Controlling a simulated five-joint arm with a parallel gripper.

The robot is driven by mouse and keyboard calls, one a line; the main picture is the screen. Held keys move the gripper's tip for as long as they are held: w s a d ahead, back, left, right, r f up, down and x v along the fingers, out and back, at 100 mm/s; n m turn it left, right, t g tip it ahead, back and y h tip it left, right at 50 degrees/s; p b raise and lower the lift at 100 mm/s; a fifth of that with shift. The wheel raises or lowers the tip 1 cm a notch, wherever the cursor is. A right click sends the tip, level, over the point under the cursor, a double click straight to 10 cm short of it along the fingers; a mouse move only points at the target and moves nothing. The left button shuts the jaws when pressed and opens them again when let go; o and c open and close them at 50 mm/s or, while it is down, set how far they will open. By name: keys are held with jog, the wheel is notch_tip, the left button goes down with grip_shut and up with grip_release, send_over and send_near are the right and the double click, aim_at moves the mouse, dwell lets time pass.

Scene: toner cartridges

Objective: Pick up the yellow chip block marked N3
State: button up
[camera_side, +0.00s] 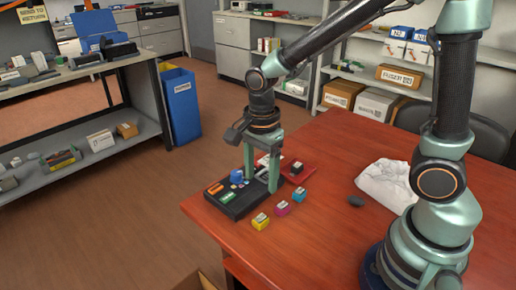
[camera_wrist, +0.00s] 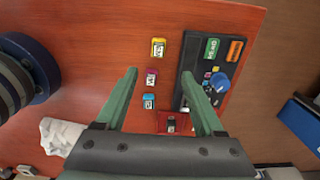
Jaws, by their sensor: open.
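The yellow chip block (camera_side: 260,221) sits on the red table near its front edge. It also shows near the top of the wrist view (camera_wrist: 158,47), with a pale label whose marking is too small to read. A magenta block (camera_wrist: 151,77) and a cyan block (camera_wrist: 148,102) stand in a row with it. My gripper (camera_wrist: 158,73) is open, its fingers spread. In the wrist view the yellow block appears beyond the fingertips, while the magenta and cyan blocks show between the fingers. In the side view my gripper (camera_side: 261,182) is by the black device, behind the yellow block.
A black device (camera_wrist: 195,64) with green and orange labels and a blue knob (camera_wrist: 220,82) lies right beside the blocks. A red tray (camera_side: 309,169) holds a dark block. A crumpled white bag (camera_side: 385,182) and a small dark lump (camera_side: 356,201) lie right on the table (camera_side: 330,240).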

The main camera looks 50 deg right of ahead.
aim_at(261, 218)
notch_tip(261, 218, down, 12)
jog(key=shift+s+a+f, duration=0.1)
jog(key=shift+s, duration=0.05)
dwell(0.6)
grip_shut()
